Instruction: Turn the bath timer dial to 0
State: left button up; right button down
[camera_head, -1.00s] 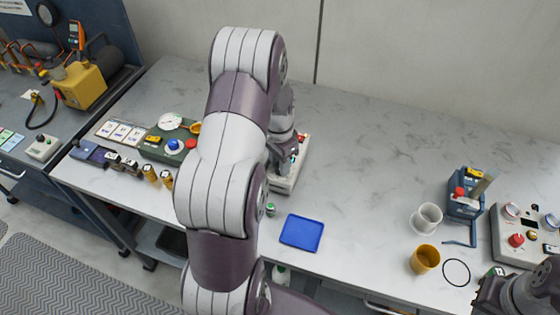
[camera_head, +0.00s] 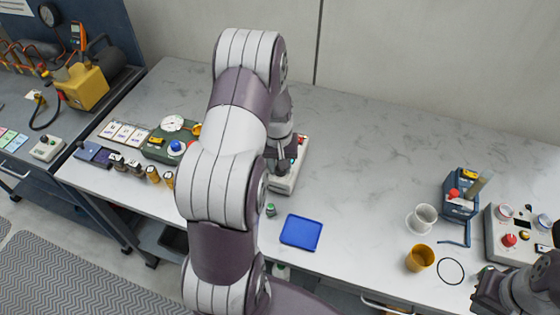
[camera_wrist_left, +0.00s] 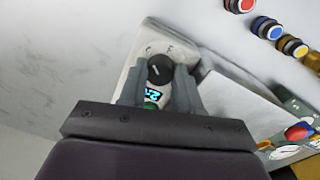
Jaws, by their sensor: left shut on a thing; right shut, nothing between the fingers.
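The bath timer is a pale box (camera_head: 302,152) on the counter, partly hidden behind my left arm in the head view. In the left wrist view its black round dial (camera_wrist_left: 160,66) carries a light pointer mark. A small lit cyan display (camera_wrist_left: 154,94) and a green button (camera_wrist_left: 151,106) lie beside the dial; I cannot read the display surely. My left gripper (camera_wrist_left: 158,80) is shut on the dial, one finger on each side. It also shows at the box in the head view (camera_head: 283,168). My right gripper (camera_head: 482,287) is shut and empty at the lower right.
A blue tray (camera_head: 301,232) lies in front of the timer. A green panel (camera_head: 160,148) and several small bottles stand to the left. A white cup (camera_head: 423,217), an orange cup (camera_head: 420,258) and a control box (camera_head: 498,248) are on the right. The back middle counter is clear.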

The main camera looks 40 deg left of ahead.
pick_arm(q)
jog(key=n+p, duration=0.2)
jog(key=n, duration=0.5)
jog(key=shift+s+d, duration=0.1)
jog(key=shift+d, duration=0.05)
jog(key=n+p, duration=0.1)
jog(key=n, duration=0.5)
jog(key=shift+n+p, duration=0.3)
jog(key=shift+p, duration=0.1)
jog(key=n, duration=0.2)
jog(key=shift+f+n+y, duration=0.1)
jog(key=shift+n+y, duration=0.2)
jog(key=shift+n, duration=0.1)
jog(key=n, duration=0.2)
jog(key=shift+n, duration=0.3)
jog(key=n+b, duration=0.1)
jog(key=n, duration=0.2)
jog(key=shift+n, duration=0.3)
jog(key=shift+n+b, duration=0.85)
jog(key=shift+n, duration=0.85)
